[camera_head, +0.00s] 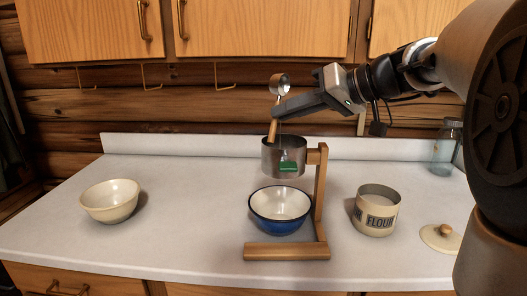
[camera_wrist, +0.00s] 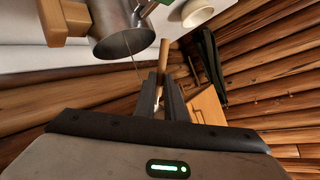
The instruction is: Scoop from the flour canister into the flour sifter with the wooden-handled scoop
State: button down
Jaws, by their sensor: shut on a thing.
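My gripper (camera_head: 277,113) is shut on the wooden handle (camera_head: 272,129) of the scoop, above the sifter. The scoop's small metal cup (camera_head: 279,84) is above my fingers, its round mouth turned toward the head camera; I cannot make out flour in it. The metal flour sifter (camera_head: 270,158) hangs on a wooden stand (camera_head: 319,195), with a green part on its front. The cream flour canister (camera_head: 376,216) stands open at the right, pale inside. In the wrist view, the handle (camera_wrist: 163,58) points out beyond my fingers (camera_wrist: 165,95), beside the sifter (camera_wrist: 122,38).
A blue bowl (camera_head: 281,221) stands under the sifter. A cream bowl (camera_head: 110,208) is at the left, with clear counter between. The canister lid (camera_head: 441,237) and a glass jar (camera_head: 446,148) are at the right. Cupboards (camera_head: 260,28) hang above my gripper.

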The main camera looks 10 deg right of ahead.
jog(key=shift+w+a+f+t+y+b, duration=0.15)
jog(key=shift+f+t+y+b, duration=0.55)
jog(key=shift+b, duration=1.9)
jog(key=t+y, duration=0.1)
jog(key=f+t+y, duration=0.1)
jog(key=a+t+y, duration=0.1)
jog(key=shift+w+f+y+p, duration=0.25)
jog(key=shift+w+y+p, duration=0.05)
jog(key=shift+w+y, duration=0.1)
jog(key=r+g+h+p, duration=0.1)
jog(key=p, duration=0.1)
jog(key=d+r+g+h+p, duration=0.1)
jog(key=g+h, duration=0.1)
jog(key=s+r+g+h+p, duration=0.1)
jog(key=h+p, duration=0.1)
jog(key=shift+d+r+p, duration=0.15)
jog(key=shift+r+p, duration=0.15)
jog(key=g+p, duration=0.1)
jog(key=p, duration=0.2)
jog(key=h+p, duration=0.1)
jog(key=p, duration=0.3)
jog(key=shift+s+d+r+g+h, duration=0.1)
jog(key=shift+s+r+g+h, duration=0.05)
jog(key=shift+r+g+h, duration=0.2)
